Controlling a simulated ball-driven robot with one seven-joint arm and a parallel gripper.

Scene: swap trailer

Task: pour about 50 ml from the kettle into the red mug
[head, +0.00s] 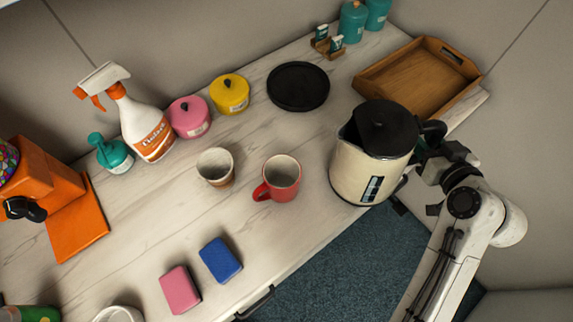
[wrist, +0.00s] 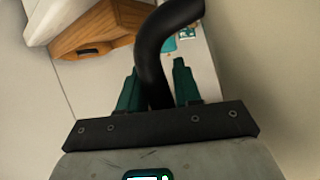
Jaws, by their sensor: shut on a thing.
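The cream kettle (head: 358,165) with a black lid is at the counter's front edge, right of the red mug, and looks slightly tilted. I cannot tell whether its base touches the counter. My gripper (head: 425,158) is at the kettle's right side. In the wrist view my gripper (wrist: 160,90) has its green fingers on both sides of the black kettle handle (wrist: 153,60), shut on it. The red mug (head: 278,180) stands upright on the counter, left of the kettle and apart from it. Its inside looks pale, and I see no stream of water.
A brown and white cup (head: 215,167) stands left of the red mug. A black plate (head: 298,86) and a wooden tray (head: 440,65) lie behind. Blue (head: 221,260) and pink (head: 180,290) sponges lie in front. The counter between mug and plate is clear.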

